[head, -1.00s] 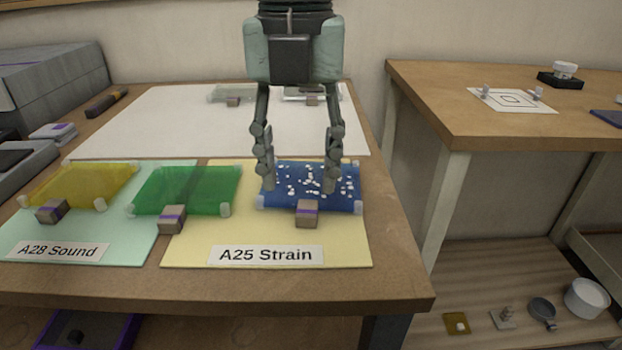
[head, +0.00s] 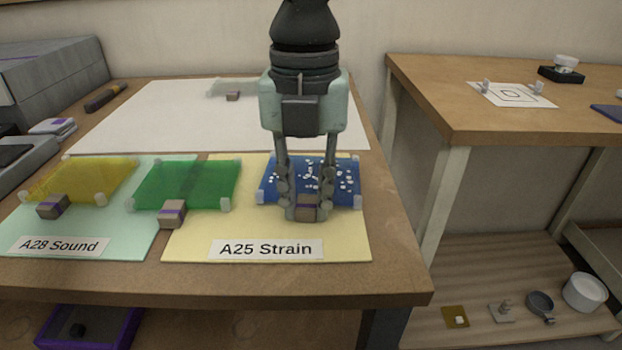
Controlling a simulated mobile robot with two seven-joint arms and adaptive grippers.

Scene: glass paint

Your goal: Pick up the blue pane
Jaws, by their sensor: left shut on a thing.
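The blue pane (head: 346,193), speckled with white bits and with pale corner pieces, lies at the right of the yellow mat (head: 200,240) labelled A25 Strain. A brown block with a purple stripe (head: 306,208) sits at its front edge. My left gripper (head: 306,211) comes down over the pane from above, its two fingers shut on either side of this block. The fingers hide parts of the pane and the block's sides. The pane appears to rest at the mat. My right gripper is not in view.
A green pane (head: 186,185) lies left of the blue one, and a yellow pane (head: 85,180) lies on the mint mat (head: 120,240) labelled A28 Sound. A white sheet (head: 160,125) lies behind, with a clear pane (head: 232,88). A second table (head: 440,110) stands at right.

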